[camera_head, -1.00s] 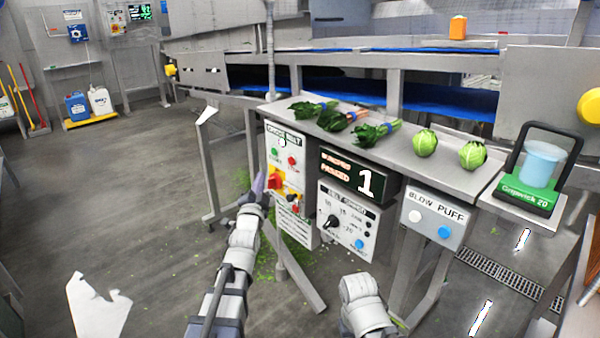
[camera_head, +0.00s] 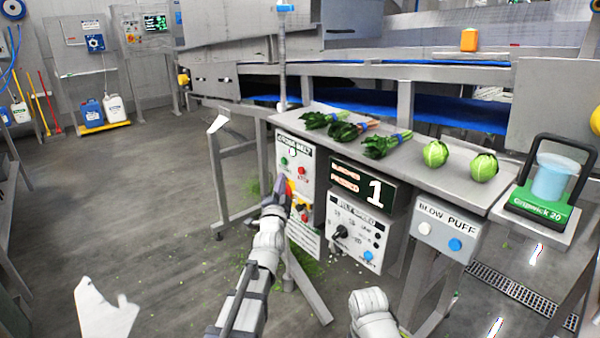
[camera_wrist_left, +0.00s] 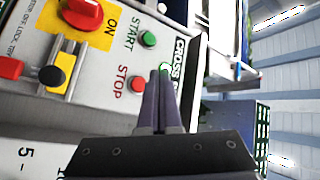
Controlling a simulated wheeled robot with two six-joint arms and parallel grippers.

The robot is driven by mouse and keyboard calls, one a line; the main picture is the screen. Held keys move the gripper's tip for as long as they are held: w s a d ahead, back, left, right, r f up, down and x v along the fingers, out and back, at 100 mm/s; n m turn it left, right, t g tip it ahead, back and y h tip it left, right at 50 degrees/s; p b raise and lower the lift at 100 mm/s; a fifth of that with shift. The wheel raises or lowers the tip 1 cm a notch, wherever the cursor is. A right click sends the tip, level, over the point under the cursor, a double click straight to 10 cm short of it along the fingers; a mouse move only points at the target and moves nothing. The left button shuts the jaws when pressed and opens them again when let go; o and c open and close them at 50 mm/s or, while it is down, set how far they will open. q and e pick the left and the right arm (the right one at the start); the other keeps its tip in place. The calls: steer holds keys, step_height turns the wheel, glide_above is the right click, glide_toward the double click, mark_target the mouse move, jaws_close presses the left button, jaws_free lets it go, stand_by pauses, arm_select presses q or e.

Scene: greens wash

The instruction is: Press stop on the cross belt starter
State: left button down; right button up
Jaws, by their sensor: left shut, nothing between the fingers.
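The cross belt starter (camera_head: 308,158) is a pale panel hung under the steel shelf's left end. Its red stop button (camera_head: 302,171) is right of the green start button (camera_head: 284,161). In the left wrist view, the stop button (camera_wrist_left: 138,85) lies just left of the closed fingertips, and the start button (camera_wrist_left: 148,39) is above it. My left gripper (camera_head: 281,186) is shut and empty, in front of the panel, a little below and left of the stop button. It also shows in the left wrist view (camera_wrist_left: 162,75). Contact with the panel cannot be told. My right gripper is not seen.
A red rotary switch on a yellow plate (camera_wrist_left: 80,20) and a black-knobbed lever (camera_wrist_left: 52,77) are on the same panel. A display reading 1 (camera_head: 362,185), a dial box (camera_head: 352,232) and a blow puff box (camera_head: 440,230) are to the right. Greens lie on the shelf (camera_head: 405,166).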

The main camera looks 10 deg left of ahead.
arm_select(q)
steer(key=shift+w+d, duration=0.6)
steer(key=shift+w, duration=0.2)
steer(key=shift+w+d, duration=0.6)
steer(key=shift+w, duration=0.15)
steer(key=shift+d, duration=0.1)
stand_by(0.9)
steer(key=shift+w+d, duration=0.2)
steer(key=shift+w, duration=0.1)
steer(key=shift+w+d, duration=0.25)
steer(key=shift+w, duration=0.15)
stand_by(0.8)
steer(key=shift+s, duration=0.15)
steer(key=shift+s+a, duration=0.5)
steer(key=shift+s, duration=0.05)
steer(key=shift+s, duration=0.1)
steer(key=s+a, duration=0.1)
steer(key=s, duration=0.1)
steer(key=s+a, duration=0.1)
steer(key=a, duration=0.1)
steer(key=shift+s, duration=0.4)
